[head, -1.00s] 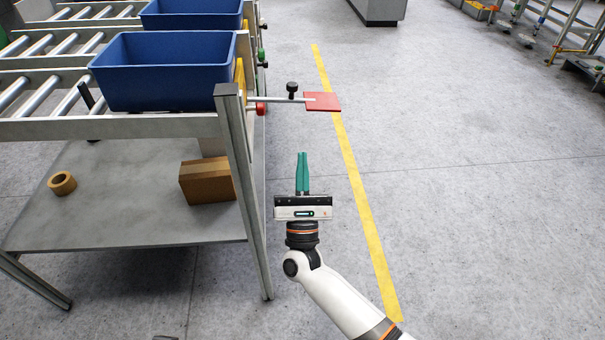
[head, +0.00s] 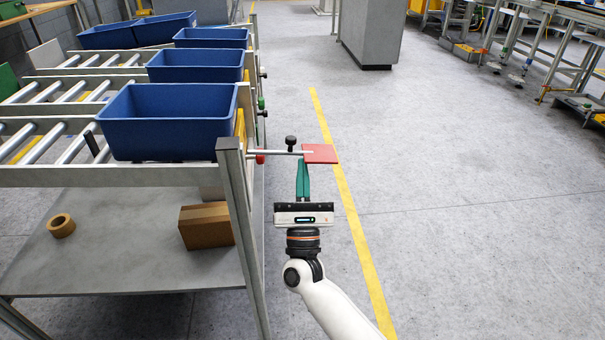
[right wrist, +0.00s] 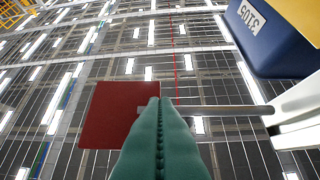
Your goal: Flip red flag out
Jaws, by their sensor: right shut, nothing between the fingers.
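The red flag (head: 320,153) is a flat square plate on a thin metal rod (head: 275,152). It sticks out to the right from the corner of the roller rack, over the floor. A black knob (head: 291,142) stands on the rod. My right gripper (head: 303,164) has green fingers, shut and empty, pointing up at the rod and the flag's left edge. In the right wrist view the shut fingertips (right wrist: 160,104) overlap the junction of the red flag (right wrist: 108,115) and rod; I cannot tell whether they touch. My left gripper is out of view.
Blue bins (head: 168,118) stand in lanes on the roller rack (head: 120,175) at left. A rack leg (head: 243,230) is left of my right arm. A cardboard box (head: 206,226) and tape roll (head: 61,225) lie on the lower shelf.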

